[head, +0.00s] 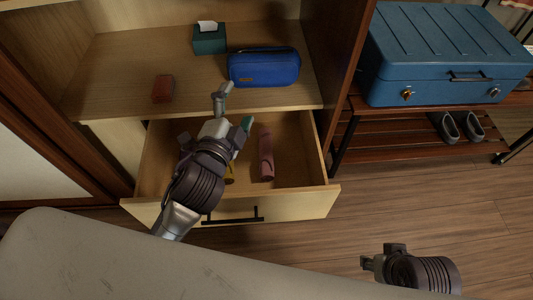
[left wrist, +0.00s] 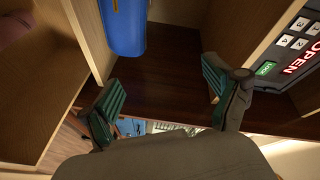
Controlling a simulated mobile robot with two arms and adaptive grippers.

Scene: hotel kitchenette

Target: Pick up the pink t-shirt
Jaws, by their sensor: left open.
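A pink rolled cloth (head: 266,155), which looks like the pink t-shirt, lies in the open drawer (head: 300,188), right of its middle. A pink patch of it (left wrist: 14,27) also shows at the top left edge of the left wrist view. My left gripper (head: 235,107) is open and empty, above the drawer's back part, left of and above the pink cloth in the picture. Its two green-padded fingers stand apart in the left wrist view (left wrist: 160,90). My right gripper (head: 380,256) is low at the bottom right, away from the drawer; its jaw state is unclear.
A yellow item (head: 229,175) lies in the drawer, partly hidden by my left gripper. The shelf above holds a blue pouch (head: 264,68), a reddish-brown block (head: 163,88) and a tissue box (head: 209,40). A blue suitcase (head: 445,50) stands on a rack at right.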

